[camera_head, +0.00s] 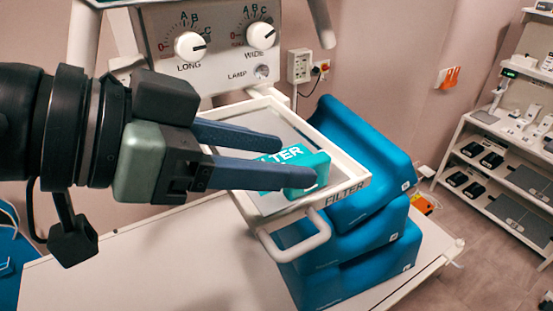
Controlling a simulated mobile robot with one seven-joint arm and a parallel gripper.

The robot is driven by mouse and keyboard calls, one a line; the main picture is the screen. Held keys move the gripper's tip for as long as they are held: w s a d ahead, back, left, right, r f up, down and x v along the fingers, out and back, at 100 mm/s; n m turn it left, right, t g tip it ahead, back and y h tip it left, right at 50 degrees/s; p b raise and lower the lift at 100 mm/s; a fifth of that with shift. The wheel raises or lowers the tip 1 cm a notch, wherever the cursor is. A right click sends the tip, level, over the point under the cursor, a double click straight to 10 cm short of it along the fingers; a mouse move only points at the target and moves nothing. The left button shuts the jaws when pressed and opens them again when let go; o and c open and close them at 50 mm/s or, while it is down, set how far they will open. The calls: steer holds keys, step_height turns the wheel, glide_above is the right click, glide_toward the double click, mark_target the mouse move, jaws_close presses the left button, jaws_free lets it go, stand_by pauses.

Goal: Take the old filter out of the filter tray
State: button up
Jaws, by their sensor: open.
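The filter tray (356,188) is a cream frame marked "FILTER" with a loop handle (300,240) at its front, pulled out below the control panel. The old filter (308,158) is a teal piece with white "FILTER" lettering, lying in the tray with a raised part at its right end. My gripper (298,160) reaches in from the left over the tray. Its two blue-grey fingers are apart, and the filter's raised end shows near their tips. The lower finger hides part of the filter. I cannot tell whether the fingers touch it.
A control panel (215,62) with two white knobs is above the tray. Blue stacked cushions (352,262) stand on the white table (175,262) behind and right of the tray. Shelves (500,165) with devices stand at the far right. The table's left part is clear.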

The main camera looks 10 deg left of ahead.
steer(key=x, duration=0.2)
steer(key=shift+w+d+f, duration=0.1)
steer(key=shift+w+d, duration=0.15)
steer(key=shift+d, duration=0.05)
steer(key=shift+s+a, duration=0.1)
steer(key=shift+a, duration=0.05)
steer(key=shift+c, duration=1.1)
jaws_close()
